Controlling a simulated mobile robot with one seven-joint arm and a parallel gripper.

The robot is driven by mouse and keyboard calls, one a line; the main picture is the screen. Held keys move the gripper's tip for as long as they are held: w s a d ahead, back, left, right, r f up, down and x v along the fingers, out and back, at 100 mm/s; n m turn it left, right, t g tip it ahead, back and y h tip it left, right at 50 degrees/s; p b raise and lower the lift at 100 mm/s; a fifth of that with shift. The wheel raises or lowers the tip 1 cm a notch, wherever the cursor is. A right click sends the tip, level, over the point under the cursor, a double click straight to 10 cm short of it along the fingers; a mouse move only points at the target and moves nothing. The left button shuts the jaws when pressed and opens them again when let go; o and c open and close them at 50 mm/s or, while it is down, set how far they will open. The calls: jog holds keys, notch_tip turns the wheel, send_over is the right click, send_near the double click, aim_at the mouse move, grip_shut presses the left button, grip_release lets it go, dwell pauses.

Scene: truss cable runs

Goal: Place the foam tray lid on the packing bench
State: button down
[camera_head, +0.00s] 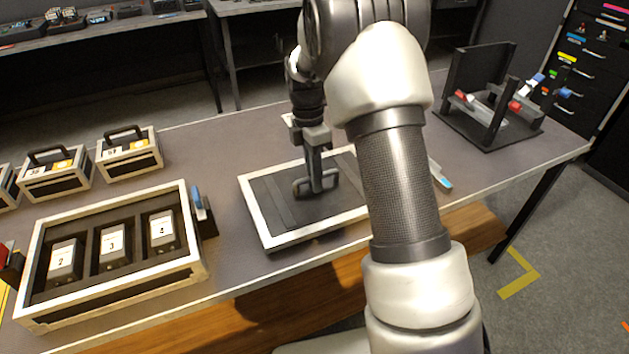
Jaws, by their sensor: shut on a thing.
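The foam tray lid (262,215) is a flat dark grey panel with a white rim. It lies at or just above the packing bench (232,262), near the bench's middle; I cannot tell whether it touches the surface. My gripper (316,188) points down over the lid and is shut on the lid's dark handle at its centre. My arm hides the lid's right part. The packing bench is a long grey table with a pale front edge.
An open tray (197,262) with numbered blocks 2, 3 and 4 stands left of the lid. Small handled cases (130,154) stand behind it. A blue-handled tool (199,203) sits between tray and lid. A dark fixture (480,112) stands at the right end.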

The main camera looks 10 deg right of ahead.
jog(key=shift+f, duration=0.2)
jog(key=c, duration=1.8)
grip_release()
